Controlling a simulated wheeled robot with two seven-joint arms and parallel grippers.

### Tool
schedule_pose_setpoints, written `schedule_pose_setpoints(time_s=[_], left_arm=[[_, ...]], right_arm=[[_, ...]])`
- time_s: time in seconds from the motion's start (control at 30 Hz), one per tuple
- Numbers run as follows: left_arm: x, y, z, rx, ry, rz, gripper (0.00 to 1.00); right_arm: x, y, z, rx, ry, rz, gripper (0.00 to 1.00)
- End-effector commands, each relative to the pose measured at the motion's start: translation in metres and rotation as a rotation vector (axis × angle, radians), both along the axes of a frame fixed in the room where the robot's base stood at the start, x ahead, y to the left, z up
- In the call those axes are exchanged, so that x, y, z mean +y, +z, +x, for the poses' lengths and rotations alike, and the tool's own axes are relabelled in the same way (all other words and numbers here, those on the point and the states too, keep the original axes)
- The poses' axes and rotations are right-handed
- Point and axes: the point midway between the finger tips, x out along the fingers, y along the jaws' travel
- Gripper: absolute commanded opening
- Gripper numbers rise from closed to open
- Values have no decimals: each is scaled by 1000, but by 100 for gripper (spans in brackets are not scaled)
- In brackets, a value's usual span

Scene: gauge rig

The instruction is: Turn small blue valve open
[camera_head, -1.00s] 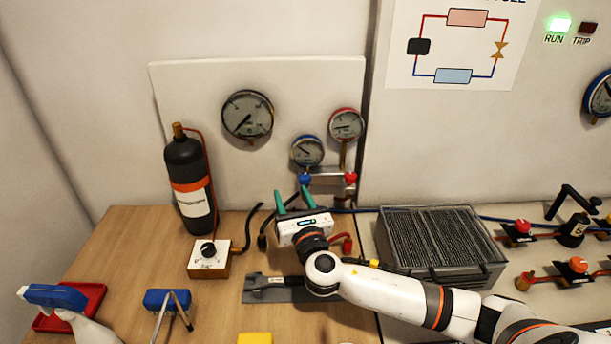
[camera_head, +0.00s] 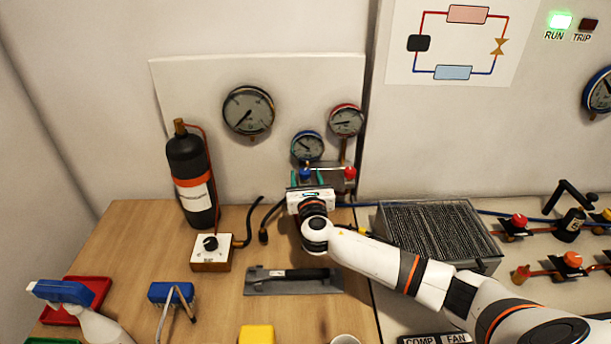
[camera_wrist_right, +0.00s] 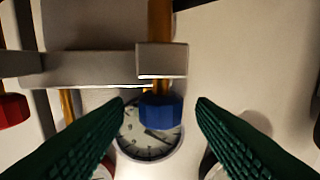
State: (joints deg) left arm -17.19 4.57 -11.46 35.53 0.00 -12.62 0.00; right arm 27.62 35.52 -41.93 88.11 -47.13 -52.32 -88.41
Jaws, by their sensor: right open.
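The small blue valve (camera_head: 305,174) is on the manifold below the blue-rimmed gauge (camera_head: 307,147). In the right wrist view the blue valve knob (camera_wrist_right: 160,111) shows between and beyond the two green fingertips. My right gripper (camera_head: 307,182) is open in front of the knob, one finger on either side of it. The fingers (camera_wrist_right: 162,112) do not appear to touch the knob. The gripper body hides part of the manifold in the head view. My left gripper does not show.
A red knob (camera_head: 350,173) sits just right of the blue one on the manifold. A black cylinder (camera_head: 190,175) and a small dial box (camera_head: 211,252) stand at left. A finned block (camera_head: 440,232) is at right. A grey tray (camera_head: 292,282) lies in front.

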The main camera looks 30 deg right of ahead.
Motion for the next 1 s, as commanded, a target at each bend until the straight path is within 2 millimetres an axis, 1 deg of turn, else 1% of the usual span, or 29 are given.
schedule_pose_setpoints(time_s=[0.13, 0.37, 0.4, 0.47, 0.6, 0.67, 0.83, 1.0], left_arm=[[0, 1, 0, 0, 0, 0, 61], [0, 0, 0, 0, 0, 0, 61], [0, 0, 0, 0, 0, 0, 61], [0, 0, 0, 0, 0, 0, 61], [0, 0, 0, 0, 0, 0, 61], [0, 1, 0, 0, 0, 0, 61], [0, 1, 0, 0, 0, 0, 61], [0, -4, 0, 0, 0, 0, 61]], right_arm=[[-2, 0, 7, 1, 1, 1, 51], [-2, 0, 7, 1, 2, 1, 51], [-2, 0, 7, 1, 2, 1, 47], [-2, 0, 7, 1, 2, 1, 37], [-2, 0, 7, 1, 1, 0, 15], [-2, 0, 7, 1, 1, 0, 6], [-5, 0, 7, -1, 38, -3, 6], [-8, -1, 6, -2, 187, -5, 6]])
